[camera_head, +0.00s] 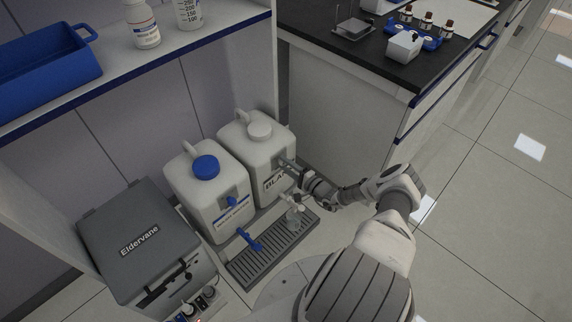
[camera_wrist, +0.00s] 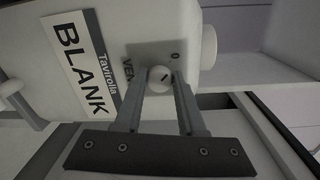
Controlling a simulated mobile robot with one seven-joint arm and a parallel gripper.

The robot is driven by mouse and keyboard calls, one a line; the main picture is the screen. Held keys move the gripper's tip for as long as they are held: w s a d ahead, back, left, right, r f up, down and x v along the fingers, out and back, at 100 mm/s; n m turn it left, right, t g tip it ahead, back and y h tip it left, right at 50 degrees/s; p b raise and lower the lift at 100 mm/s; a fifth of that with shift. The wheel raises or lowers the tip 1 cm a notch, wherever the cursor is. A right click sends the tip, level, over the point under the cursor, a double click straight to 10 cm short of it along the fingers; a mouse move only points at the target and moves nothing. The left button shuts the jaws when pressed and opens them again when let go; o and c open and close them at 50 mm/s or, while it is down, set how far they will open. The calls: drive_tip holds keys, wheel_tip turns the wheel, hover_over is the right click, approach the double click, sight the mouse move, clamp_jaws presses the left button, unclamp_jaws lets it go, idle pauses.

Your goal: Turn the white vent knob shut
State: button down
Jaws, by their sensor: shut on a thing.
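The white vent knob (camera_wrist: 160,78) sits on the face of a white canister (camera_head: 250,158) labelled "BLANK". The knob is round and pale with a short dark line on it. A partly covered "VENT" marking and a "0" are beside it. In the wrist view the two fingers of my gripper (camera_wrist: 158,84) are closed on either side of the knob, shut on it. In the head view my gripper (camera_head: 288,165) reaches the canister's upper right from the right, and the knob is hidden there. The canister (camera_wrist: 120,30) also fills the wrist view's upper left.
A second canister with a blue cap (camera_head: 206,167) stands close at left. A grey "Eldervane" box (camera_head: 140,240) stands further left. A shelf (camera_head: 180,48) is above; open floor lies right.

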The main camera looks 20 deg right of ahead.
drive_tip(key=c, duration=0.5)
unclamp_jaws()
drive_tip(key=p+v, duration=0.3)
drive_tip(key=v, duration=1.4)
drive_tip(key=shift+s, duration=0.2)
drive_tip(key=shift+d, duration=0.1)
